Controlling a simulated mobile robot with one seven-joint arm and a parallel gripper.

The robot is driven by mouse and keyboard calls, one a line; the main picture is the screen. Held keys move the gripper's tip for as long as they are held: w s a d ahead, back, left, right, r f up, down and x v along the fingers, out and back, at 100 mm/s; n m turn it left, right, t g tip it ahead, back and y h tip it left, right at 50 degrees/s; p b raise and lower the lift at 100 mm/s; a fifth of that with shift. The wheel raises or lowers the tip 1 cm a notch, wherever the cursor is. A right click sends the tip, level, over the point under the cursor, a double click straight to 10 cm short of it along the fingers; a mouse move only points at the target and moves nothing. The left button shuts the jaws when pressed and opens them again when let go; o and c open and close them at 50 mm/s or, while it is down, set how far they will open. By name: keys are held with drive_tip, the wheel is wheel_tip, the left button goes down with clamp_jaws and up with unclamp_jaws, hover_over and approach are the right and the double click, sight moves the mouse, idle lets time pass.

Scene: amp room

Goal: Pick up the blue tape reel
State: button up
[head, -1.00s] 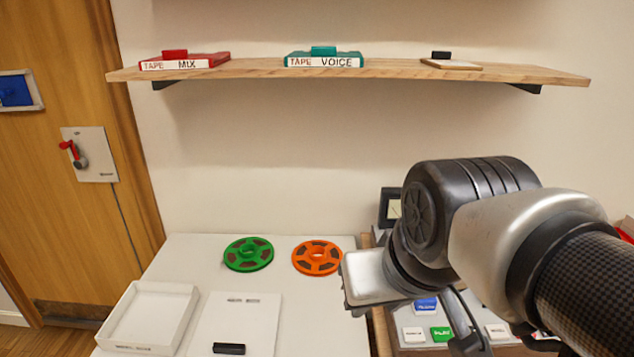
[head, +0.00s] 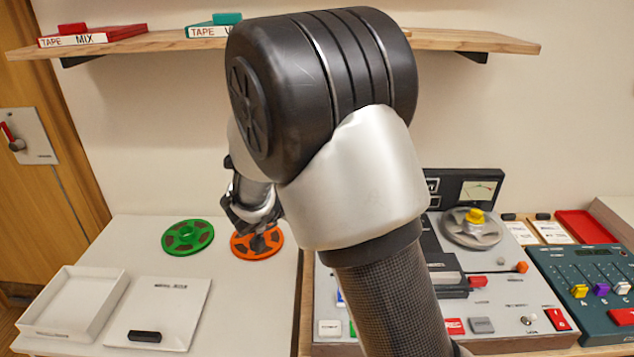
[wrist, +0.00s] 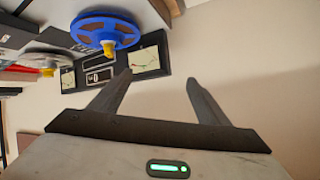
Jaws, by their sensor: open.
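The blue tape reel (wrist: 105,30) shows at the upper left of the wrist view, with a yellow knob at its hub. It sits on the tape machine, beside a panel with meters. In the head view my arm hides it. My gripper (wrist: 158,77) is open and empty; its two fingers point into the wrist view, with the reel beyond them and to the left, not between them. In the head view my gripper is partly hidden behind my arm, in front of the orange reel (head: 257,242).
A green reel (head: 187,237) lies on the white table, with an open white box (head: 72,303) and a flat lid (head: 160,305) nearer. The tape machine (head: 500,290) stands right, with a grey turntable (head: 473,227). A wooden shelf (head: 150,42) runs above.

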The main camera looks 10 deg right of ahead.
drive_tip(key=s+d+f+m+g+h, duration=0.25)
drive_tip(key=s+d+f+h, duration=0.2)
drive_tip(key=f, duration=0.25)
drive_tip(key=shift+n+h, duration=0.25)
drive_tip(key=shift+n, duration=0.1)
drive_tip(key=b+x, duration=0.2)
drive_tip(key=x, duration=0.8)
drive_tip(key=shift+w+d+f, duration=0.1)
drive_tip(key=shift+w+d, duration=0.1)
drive_tip(key=shift+b+x, duration=0.85)
drive_tip(key=shift+x, duration=2.25)
drive_tip(key=shift+s, duration=0.2)
drive_tip(key=c, duration=1.4)
